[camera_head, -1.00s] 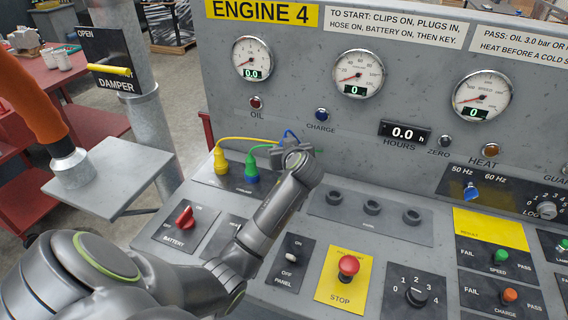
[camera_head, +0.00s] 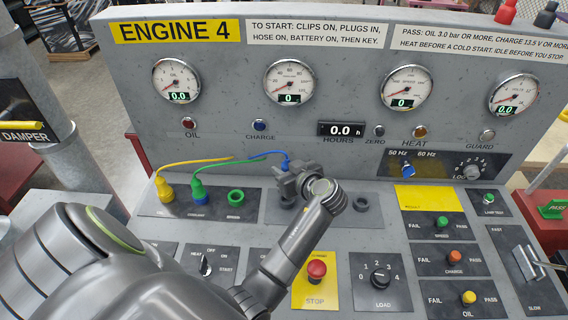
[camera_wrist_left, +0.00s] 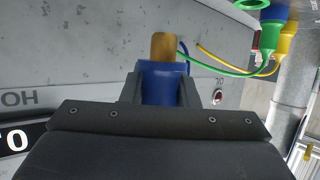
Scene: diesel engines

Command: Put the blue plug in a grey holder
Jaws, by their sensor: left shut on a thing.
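My left gripper (camera_head: 288,184) is above the left part of a dark panel on the sloped console in the head view. In the left wrist view it (camera_wrist_left: 160,98) is shut on the blue plug (camera_wrist_left: 163,84), whose brass end (camera_wrist_left: 164,46) sticks out beyond the fingers. A blue cable (camera_head: 272,154) runs to it. One dark grey ring holder (camera_head: 361,203) shows just right of my wrist; my gripper and wrist hide the panel's other holders. The plug is held clear of the holders, as far as I can tell. My right gripper is not in view.
Left of the gripper stand a yellow plug (camera_head: 165,189), a green plug (camera_head: 198,189) on a blue socket, and an empty green socket (camera_head: 236,197). Their cables arc close by. The upright gauge panel (camera_head: 220,120) rises behind. A red stop button (camera_head: 316,270) is in front.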

